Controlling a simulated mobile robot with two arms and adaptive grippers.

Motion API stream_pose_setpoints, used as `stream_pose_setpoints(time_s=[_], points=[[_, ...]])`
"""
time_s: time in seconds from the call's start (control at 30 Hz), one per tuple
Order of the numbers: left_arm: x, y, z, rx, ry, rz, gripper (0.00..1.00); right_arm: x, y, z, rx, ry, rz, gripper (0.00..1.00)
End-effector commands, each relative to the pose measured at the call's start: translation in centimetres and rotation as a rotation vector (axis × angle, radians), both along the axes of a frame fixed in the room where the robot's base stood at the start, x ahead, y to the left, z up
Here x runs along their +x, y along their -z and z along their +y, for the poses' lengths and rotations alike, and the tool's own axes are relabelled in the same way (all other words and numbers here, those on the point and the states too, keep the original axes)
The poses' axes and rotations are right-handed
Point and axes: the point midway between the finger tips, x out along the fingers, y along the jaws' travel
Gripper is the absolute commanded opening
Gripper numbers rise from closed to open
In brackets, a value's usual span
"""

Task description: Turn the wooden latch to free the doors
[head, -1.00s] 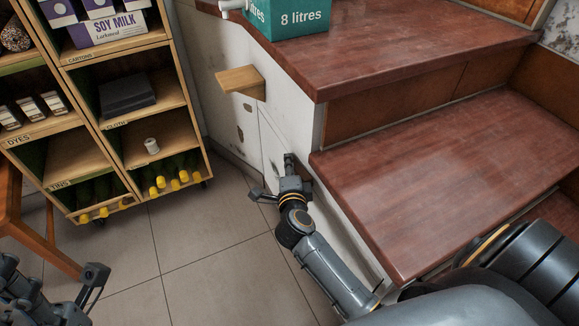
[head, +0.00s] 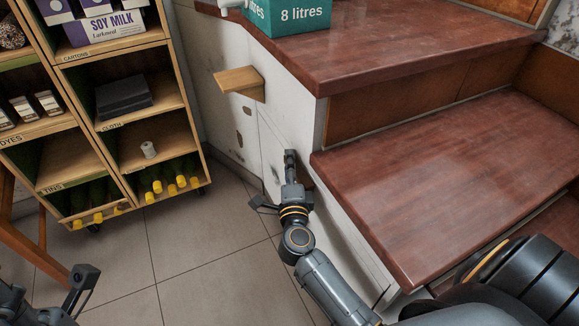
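A pale wooden block (head: 240,82), which looks like the latch, sticks out level from the white panelling under the stairs. White door panels (head: 272,150) with a thin seam lie below it. My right gripper (head: 276,181) is open and empty, low in front of the panels and well below the block, apart from it. One of its fingers is close to the panel; I cannot tell whether it touches. My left gripper (head: 45,283) is partly in view at the lower left corner, with its fingers spread and nothing seen between them.
Reddish wooden steps (head: 450,170) rise on the right, their edges close to my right arm. A teal box (head: 290,17) stands on the upper step. A shelf unit (head: 128,130) with bottles and cartons stands left, beside a wooden stool (head: 38,240). Tiled floor (head: 190,255) between is clear.

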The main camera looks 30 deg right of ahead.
Motion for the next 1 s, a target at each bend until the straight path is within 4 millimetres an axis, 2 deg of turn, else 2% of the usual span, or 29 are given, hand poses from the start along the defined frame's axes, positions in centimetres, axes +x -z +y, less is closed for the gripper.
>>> stream_pose_setpoints(time_s=[0.23, 0.37, 0.8, 1.0], points=[[0.4, 0.5, 0.0, 0.000, -0.003, 0.019, 0.40, 0.0, 0.0, 0.1, 0.000, 0.000, 0.001, 0.49], [0.4, 0.4, 0.0, 0.001, -0.002, 0.015, 0.40, -0.9, 0.2, 0.5, 0.001, -0.001, 0.004, 0.49], [0.2, 0.3, -0.1, 0.002, 0.000, 0.011, 0.40, -8.7, 0.3, 4.1, 0.001, 0.000, 0.005, 0.49], [0.2, 0.3, -0.1, 0.003, 0.000, 0.010, 0.40, -10.5, 0.3, 5.1, 0.000, 0.001, 0.002, 0.49]])
